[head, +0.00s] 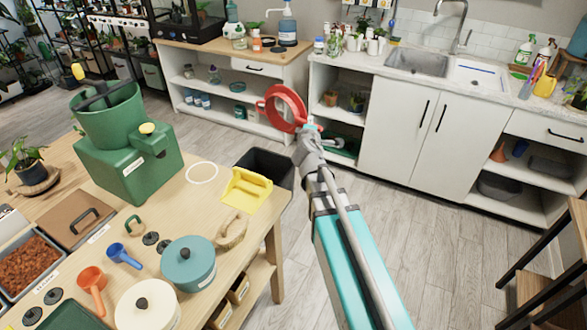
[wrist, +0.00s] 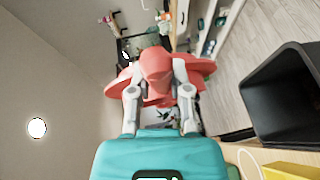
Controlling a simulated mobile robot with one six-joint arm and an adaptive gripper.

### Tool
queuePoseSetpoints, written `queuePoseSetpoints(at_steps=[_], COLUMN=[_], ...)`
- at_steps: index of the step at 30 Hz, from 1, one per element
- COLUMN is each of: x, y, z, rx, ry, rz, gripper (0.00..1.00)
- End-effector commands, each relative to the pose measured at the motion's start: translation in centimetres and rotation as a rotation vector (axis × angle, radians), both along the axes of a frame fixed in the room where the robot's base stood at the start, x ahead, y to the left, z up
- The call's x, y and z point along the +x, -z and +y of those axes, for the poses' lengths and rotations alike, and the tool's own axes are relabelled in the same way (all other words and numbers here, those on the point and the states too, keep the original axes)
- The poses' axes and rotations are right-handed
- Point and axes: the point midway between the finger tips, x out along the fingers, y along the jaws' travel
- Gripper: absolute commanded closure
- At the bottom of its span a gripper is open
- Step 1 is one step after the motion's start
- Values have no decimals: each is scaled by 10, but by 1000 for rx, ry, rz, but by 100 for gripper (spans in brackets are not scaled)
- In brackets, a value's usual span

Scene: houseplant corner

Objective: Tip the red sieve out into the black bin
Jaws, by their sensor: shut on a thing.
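The red sieve (head: 296,97) is held up in the air, turned on its side so that its round rim faces the head camera. My gripper (head: 309,137) is shut on it. In the wrist view the sieve (wrist: 157,72) sits between the two grey fingers of my gripper (wrist: 160,92). The black bin (head: 266,164) stands beyond the far right corner of the wooden table, below the sieve in the head picture. In the wrist view the bin (wrist: 280,98) is at the right, apart from the sieve. I cannot tell whether anything is left in the sieve.
White cabinets (head: 440,130) stand behind.

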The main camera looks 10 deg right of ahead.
Motion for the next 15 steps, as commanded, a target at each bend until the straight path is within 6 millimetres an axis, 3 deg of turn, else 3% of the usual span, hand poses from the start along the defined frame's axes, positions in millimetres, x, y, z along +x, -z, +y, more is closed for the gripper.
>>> queuePoseSetpoints(at_steps=[1,15], x=[1,3], y=[17,90], z=[4,32], rx=[1,0], ry=[-2,-1], rz=[-1,-13], gripper=[100,100])
